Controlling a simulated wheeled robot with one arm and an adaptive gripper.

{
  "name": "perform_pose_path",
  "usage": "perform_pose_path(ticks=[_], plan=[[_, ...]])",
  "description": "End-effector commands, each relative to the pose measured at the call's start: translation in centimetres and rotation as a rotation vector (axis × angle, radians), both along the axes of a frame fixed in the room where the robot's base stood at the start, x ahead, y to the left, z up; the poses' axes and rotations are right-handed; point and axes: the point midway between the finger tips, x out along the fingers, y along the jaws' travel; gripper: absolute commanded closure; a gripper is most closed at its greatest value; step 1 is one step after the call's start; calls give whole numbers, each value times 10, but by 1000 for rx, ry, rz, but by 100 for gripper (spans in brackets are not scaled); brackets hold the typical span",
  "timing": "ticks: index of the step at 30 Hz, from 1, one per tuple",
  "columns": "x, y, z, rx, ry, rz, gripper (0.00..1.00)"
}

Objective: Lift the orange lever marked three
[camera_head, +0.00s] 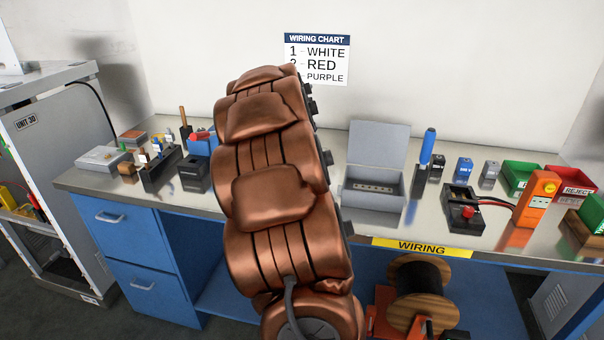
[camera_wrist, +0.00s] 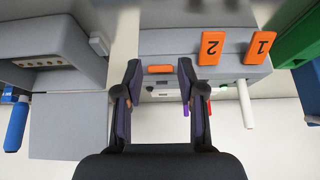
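In the wrist view a grey box (camera_wrist: 221,40) carries orange levers, with the picture upside down. Lever 1 (camera_wrist: 261,46) and lever 2 (camera_wrist: 210,48) show their numbers on broad faces. A third orange lever (camera_wrist: 161,70) shows only as a narrow edge; its number is not visible. My gripper (camera_wrist: 160,68) is open, with one finger on each side of that narrow orange edge and a gap visible on both sides. In the head view my arm hides the gripper and the levers.
A wiring chart (camera_head: 317,60) hangs on the wall. An open grey case (camera_head: 371,199), a blue-handled tool (camera_head: 427,146) and a black battery-like box (camera_head: 462,212) stand right of my arm on the metal bench (camera_head: 350,225). A white rod (camera_wrist: 246,104) sticks out beside the box.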

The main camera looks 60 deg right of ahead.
Motion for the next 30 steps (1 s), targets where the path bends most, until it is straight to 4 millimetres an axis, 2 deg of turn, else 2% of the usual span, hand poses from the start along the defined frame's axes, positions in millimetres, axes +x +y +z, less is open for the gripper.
perform_pose_path(ticks=[3,17,23,30], plan=[[0,0,0,1,0,0,48],[-1,4,5,2,1,0,48],[-4,13,26,-2,-3,1,48],[-12,34,65,-2,-3,1,48]])
